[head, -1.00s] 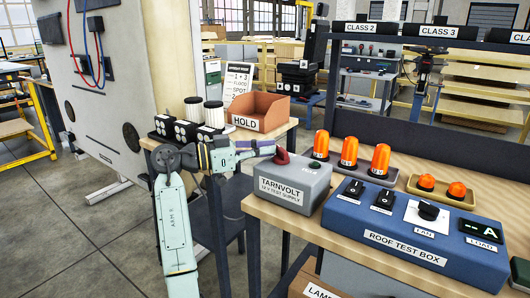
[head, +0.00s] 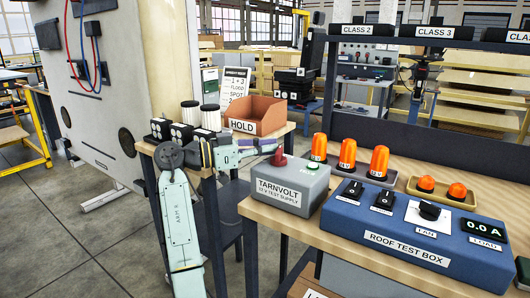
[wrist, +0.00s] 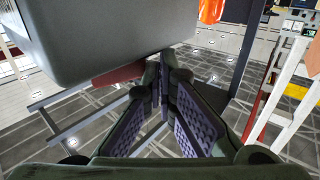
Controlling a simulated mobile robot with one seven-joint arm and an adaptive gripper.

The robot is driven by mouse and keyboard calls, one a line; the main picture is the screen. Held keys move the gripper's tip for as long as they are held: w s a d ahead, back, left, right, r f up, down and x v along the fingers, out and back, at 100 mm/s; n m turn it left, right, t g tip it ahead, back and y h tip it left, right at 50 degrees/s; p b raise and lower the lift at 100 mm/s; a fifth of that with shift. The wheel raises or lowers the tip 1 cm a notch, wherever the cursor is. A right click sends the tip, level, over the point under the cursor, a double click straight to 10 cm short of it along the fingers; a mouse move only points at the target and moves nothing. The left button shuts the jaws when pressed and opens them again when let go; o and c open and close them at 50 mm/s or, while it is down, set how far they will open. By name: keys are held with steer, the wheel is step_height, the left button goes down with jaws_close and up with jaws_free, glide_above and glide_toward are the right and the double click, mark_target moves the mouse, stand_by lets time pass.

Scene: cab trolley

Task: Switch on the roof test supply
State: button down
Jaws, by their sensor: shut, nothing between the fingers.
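The roof test supply is a grey box labelled TARNVOLT 12 V TEST SUPPLY (head: 290,190), standing at the left end of the wooden bench. A red switch handle (head: 279,158) sticks up at its far left. My gripper (head: 268,147) is shut and empty, its tips right beside the handle. In the wrist view the shut fingertips (wrist: 164,62) are close to the red handle (wrist: 122,74) under the grey box (wrist: 100,40). I cannot tell whether they touch. The blue roof test box (head: 405,235) has a LOAD display (head: 484,229) lit with 0.0 A.
A HOLD bin (head: 257,115) and black-and-white cylinders (head: 211,117) sit on a side stand behind my arm.

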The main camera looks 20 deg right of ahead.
steer(key=shift+w+d, duration=0.1)
steer(key=shift+d, duration=0.05)
steer(key=a, duration=1.2)
steer(key=shift+w, duration=0.1)
